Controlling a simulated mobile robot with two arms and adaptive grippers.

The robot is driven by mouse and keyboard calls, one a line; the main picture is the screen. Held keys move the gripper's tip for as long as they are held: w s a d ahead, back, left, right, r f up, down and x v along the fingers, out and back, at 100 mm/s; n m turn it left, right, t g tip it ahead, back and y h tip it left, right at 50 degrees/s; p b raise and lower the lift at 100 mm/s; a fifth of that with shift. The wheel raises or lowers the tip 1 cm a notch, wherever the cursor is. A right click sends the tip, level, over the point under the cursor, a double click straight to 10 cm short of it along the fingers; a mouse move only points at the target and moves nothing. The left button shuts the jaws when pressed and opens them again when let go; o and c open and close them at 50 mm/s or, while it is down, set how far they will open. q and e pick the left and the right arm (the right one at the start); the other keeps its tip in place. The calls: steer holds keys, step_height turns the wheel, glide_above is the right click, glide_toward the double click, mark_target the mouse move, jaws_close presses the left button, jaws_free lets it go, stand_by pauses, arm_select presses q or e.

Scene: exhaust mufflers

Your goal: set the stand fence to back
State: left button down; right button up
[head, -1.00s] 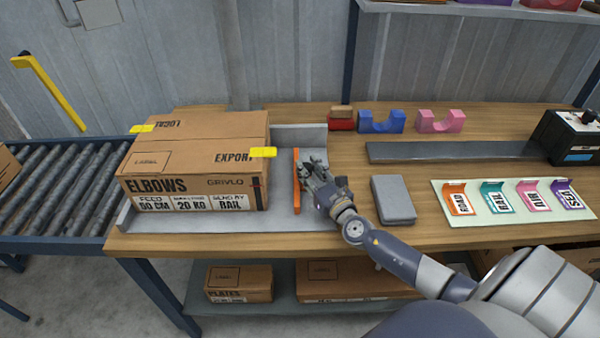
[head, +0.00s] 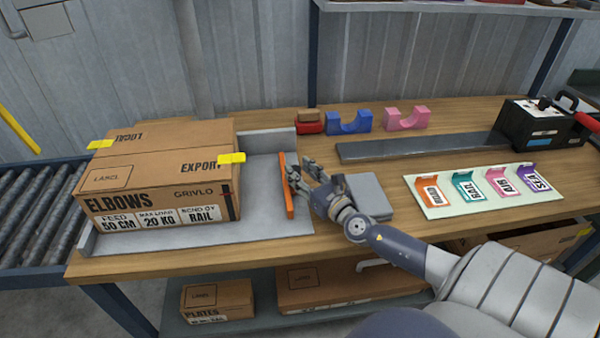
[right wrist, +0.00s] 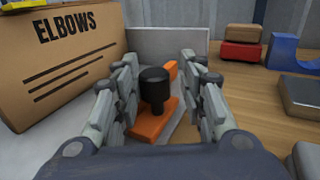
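The stand fence is a narrow orange bar (head: 287,190) on the grey stand (head: 265,215), to the right of the carton. In the right wrist view the orange fence (right wrist: 150,130) carries an upright black knob (right wrist: 155,88). My right gripper (head: 301,172) is at the fence's right side. In the right wrist view its fingers (right wrist: 160,95) are spread, one on each side of the knob, with gaps visible. The wrist hides part of the stand's right edge. My left gripper is not in view.
A large ELBOWS carton (head: 150,185) fills the stand's left side. A grey block (head: 371,195) lies close right of my wrist. Red (head: 309,127), blue (head: 348,122) and pink (head: 406,118) pieces stand behind. A label card (head: 430,205) lies right.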

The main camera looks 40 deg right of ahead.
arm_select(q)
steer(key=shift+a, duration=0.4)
arm_select(e)
steer(key=s, duration=0.8)
steer(key=s+a, duration=0.1)
steer(key=s, duration=0.3)
stand_by(0.3)
